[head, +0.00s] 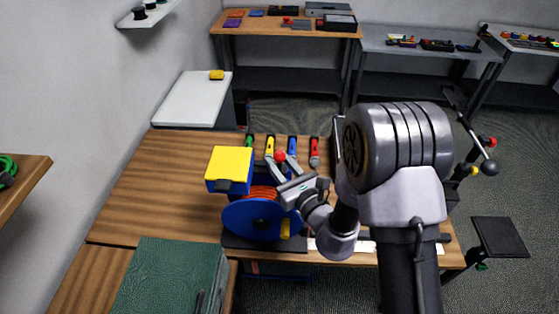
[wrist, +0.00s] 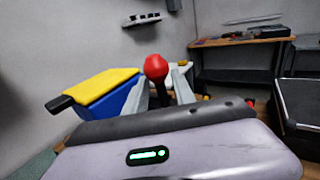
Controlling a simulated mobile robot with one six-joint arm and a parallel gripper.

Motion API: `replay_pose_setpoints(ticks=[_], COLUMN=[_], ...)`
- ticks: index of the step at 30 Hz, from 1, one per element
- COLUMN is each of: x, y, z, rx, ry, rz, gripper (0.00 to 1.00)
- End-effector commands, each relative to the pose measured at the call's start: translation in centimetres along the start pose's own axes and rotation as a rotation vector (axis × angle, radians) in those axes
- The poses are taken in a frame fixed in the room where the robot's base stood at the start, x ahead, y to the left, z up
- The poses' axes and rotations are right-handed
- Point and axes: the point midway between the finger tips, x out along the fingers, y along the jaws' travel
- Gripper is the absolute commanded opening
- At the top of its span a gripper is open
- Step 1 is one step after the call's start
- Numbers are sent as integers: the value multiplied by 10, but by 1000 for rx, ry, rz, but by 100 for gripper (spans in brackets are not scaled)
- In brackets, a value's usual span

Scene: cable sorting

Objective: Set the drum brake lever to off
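The drum brake lever shows as a red ball knob (head: 280,156) beside the blue and yellow box on the cable drum. In the wrist view the red knob (wrist: 156,66) tops a dark stem. The drum (head: 254,220) has a blue flange and orange-red cable. My gripper (head: 281,164) is at the lever; in the wrist view its grey fingers (wrist: 164,84) stand apart on either side of the stem, with visible gaps. I cannot tell whether either finger touches it. The lever's base is hidden behind my gripper.
The box with a yellow top (head: 230,161) stands close left of my gripper. Several coloured tools or connectors (head: 292,147) stand behind. A green case (head: 172,280) is at the front left. The wooden table (head: 150,195) is clear left of the drum.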

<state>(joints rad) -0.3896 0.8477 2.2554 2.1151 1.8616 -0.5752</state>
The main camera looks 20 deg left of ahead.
Motion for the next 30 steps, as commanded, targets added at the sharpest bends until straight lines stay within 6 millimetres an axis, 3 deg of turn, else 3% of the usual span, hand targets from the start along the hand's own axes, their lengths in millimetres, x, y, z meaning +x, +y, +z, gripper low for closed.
replay_pose_setpoints(ticks=[1, 4, 30], x=[0, 0, 0], y=[0, 0, 0], z=[0, 0, 1], rx=[0, 0, 0], ry=[0, 0, -2], rz=[0, 0, 0], gripper=[19, 0, 0])
